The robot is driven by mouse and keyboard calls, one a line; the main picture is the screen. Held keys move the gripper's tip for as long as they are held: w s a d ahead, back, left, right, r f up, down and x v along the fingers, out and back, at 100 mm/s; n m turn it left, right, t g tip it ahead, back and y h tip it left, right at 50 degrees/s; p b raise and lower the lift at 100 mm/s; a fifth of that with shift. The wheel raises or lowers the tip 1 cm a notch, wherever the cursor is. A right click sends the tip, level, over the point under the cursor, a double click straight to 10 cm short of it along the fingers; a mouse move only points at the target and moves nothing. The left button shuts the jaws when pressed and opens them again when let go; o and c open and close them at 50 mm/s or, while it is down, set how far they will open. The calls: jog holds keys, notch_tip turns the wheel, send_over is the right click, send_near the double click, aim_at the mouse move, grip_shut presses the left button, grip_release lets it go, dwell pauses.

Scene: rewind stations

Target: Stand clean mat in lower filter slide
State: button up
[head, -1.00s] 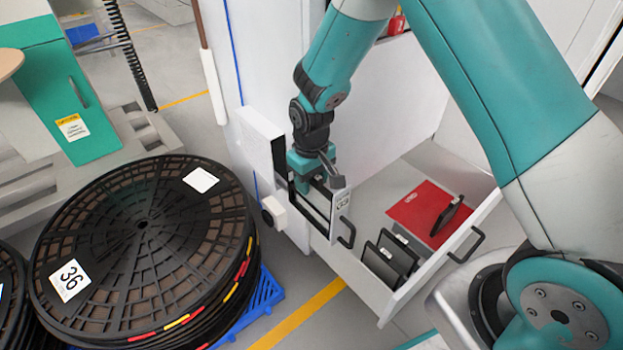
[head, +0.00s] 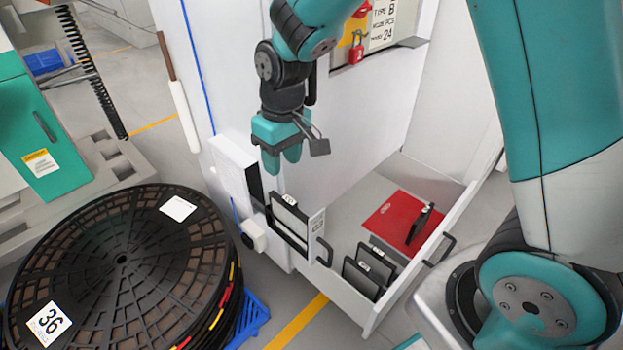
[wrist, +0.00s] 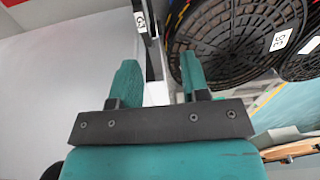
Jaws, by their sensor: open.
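My gripper (head: 283,165) is open and empty, above the pulled-out filter slide (head: 318,232) on the white cabinet's side. In the wrist view my spread fingers (wrist: 160,82) have nothing between them. A black-framed mat (head: 289,217) with a small white label stands upright in the slide, below and apart from my fingers. In the wrist view the slide's labelled end (wrist: 141,22) shows just beyond the fingertips. Whether the mat is fully seated cannot be told.
An open drawer (head: 388,303) at the right holds two dark framed mats (head: 372,268) and another dark piece (head: 420,225) on a red sheet (head: 391,222). A red padlock (head: 356,54) hangs on the cabinet.

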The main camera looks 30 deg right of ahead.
jog(key=s+a+r+n+y, duration=0.1)
jog(key=s+r, duration=0.5)
jog(key=s, duration=0.4)
jog(key=s+a+r+n+y, duration=0.2)
jog(key=s+r, duration=0.4)
jog(key=s, duration=0.5)
jog(key=shift+s, duration=0.15)
